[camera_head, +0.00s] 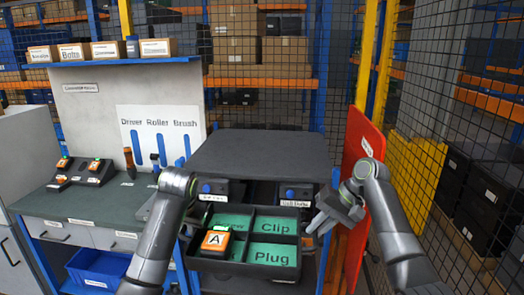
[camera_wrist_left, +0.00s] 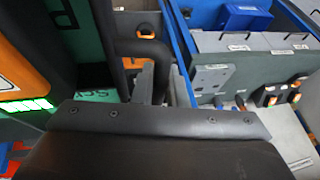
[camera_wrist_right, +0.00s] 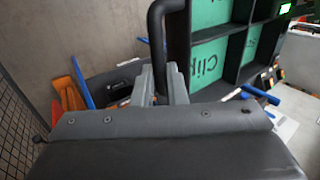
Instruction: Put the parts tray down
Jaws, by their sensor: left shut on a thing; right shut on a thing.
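The parts tray (camera_head: 247,268) is black, with several compartments with green floors, some reading "Clip" and "Plug". It is in front of the dark-topped rack, low in the head view. An orange block marked "A" (camera_head: 215,241) sits in its front left compartment. My right gripper (camera_head: 322,222) is at the tray's right side; in the right wrist view its fingers (camera_wrist_right: 163,88) are shut on the black tray handle (camera_wrist_right: 158,30). My left gripper's fingers (camera_wrist_left: 150,85) are shut on the other handle (camera_wrist_left: 152,52). What lies under the tray is hidden.
The rack (camera_head: 255,155) has a dark top and dark bins (camera_head: 292,194) below. A workbench (camera_head: 90,205) with chargers and a blue bin (camera_head: 97,268) stands left. A red panel (camera_head: 362,170) and mesh fence are close on the right. The rack top is clear.

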